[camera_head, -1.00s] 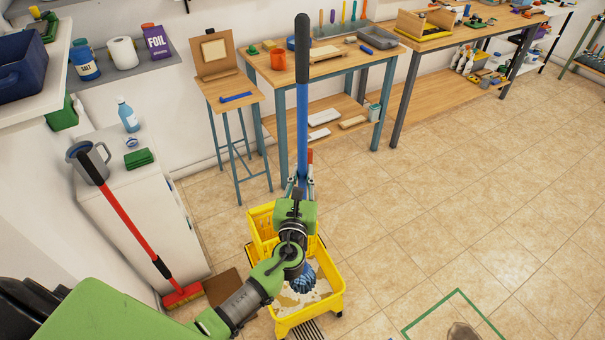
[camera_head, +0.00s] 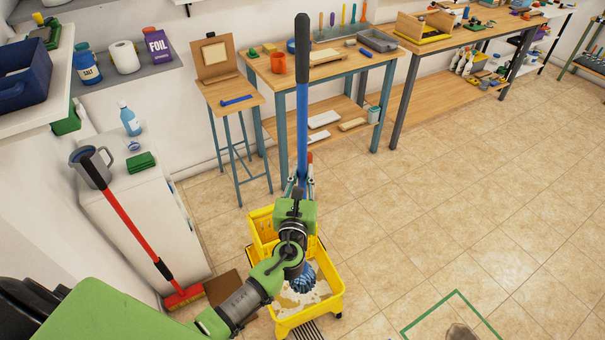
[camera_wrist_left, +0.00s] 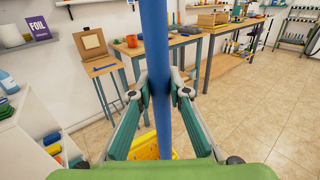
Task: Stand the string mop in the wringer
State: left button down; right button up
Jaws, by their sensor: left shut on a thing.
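The string mop has a blue pole (camera_head: 302,135) with a black grip at its top, and it stands about upright. My left gripper (camera_head: 302,185) is shut on the pole. In the left wrist view the pole (camera_wrist_left: 157,70) runs between the two fingers of the gripper (camera_wrist_left: 160,85). The blue mop head (camera_head: 304,281) shows below my wrist, over the yellow bucket (camera_head: 335,303). The yellow wringer (camera_head: 262,222) is at the bucket's back, partly hidden by my arm. Whether the mop head touches anything is hidden. My right gripper is not in view.
A red broom (camera_head: 130,225) leans on the white cabinet (camera_head: 150,215) at left. A wooden stool (camera_head: 232,98) and a workbench (camera_head: 330,72) stand behind the bucket. A green floor outline (camera_head: 455,295) lies at right. The tiled floor at right is mostly clear.

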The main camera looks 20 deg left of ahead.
aim_at(301, 101)
pick_arm(q)
notch_tip(301, 101, up, 4)
jog(key=shift+r+p, duration=0.25)
jog(key=shift+p, duration=0.95)
jog(key=shift+r+b, duration=0.2)
jog(key=shift+b, duration=0.15)
notch_tip(301, 101, up, 18)
jog(key=shift+r, duration=0.15)
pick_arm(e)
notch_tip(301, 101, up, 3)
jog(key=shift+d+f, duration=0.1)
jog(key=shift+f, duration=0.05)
